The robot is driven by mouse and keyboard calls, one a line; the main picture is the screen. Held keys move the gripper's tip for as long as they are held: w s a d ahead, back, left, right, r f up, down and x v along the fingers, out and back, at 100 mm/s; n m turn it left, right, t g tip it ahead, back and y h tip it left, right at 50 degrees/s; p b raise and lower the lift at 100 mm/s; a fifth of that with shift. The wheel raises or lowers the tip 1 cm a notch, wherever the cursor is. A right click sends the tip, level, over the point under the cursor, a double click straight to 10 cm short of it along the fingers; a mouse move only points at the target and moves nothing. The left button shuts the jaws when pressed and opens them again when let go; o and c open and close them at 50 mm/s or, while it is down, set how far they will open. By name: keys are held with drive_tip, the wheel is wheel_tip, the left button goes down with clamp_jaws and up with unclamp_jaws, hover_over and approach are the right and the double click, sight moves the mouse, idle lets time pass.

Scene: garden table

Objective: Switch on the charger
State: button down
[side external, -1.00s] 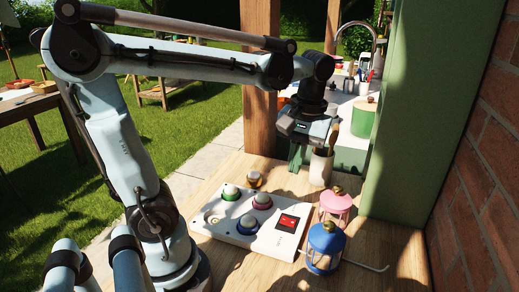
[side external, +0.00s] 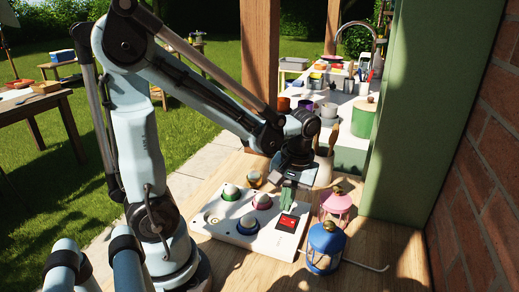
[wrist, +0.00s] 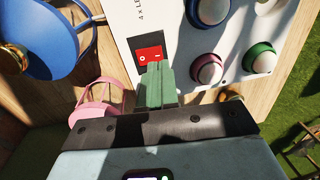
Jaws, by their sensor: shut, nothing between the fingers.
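The charger seems to be the white panel (side external: 243,222) lying on the wooden table, with a red rocker switch (side external: 287,222) at its right end. In the wrist view the red switch (wrist: 150,54) shows "O" and "I" marks, and the green fingertips partly cover its near edge. My gripper (side external: 287,208) is shut and empty, pointing down over the switch. In the wrist view its green fingers (wrist: 156,72) are together. I cannot tell whether the tips touch the switch. The panel also carries green-, pink- and blue-ringed domes (side external: 230,192) and an empty-looking round recess.
A blue lantern (side external: 326,247) and a pink lantern (side external: 335,206) stand close to the panel's right. An amber-topped knob (side external: 254,179) sits behind it. A cup with brushes stands behind my gripper. A green post and brick wall bound the right side.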

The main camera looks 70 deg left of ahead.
sight(284, 219)
drive_tip(key=shift+s+a+f, duration=0.15)
drive_tip(key=shift+f, duration=1.4)
drive_tip(key=shift+f, duration=0.2)
drive_tip(key=shift+w+d+r, duration=0.25)
drive_tip(key=shift+w+d, duration=0.3)
drive_tip(key=shift+r, duration=0.1)
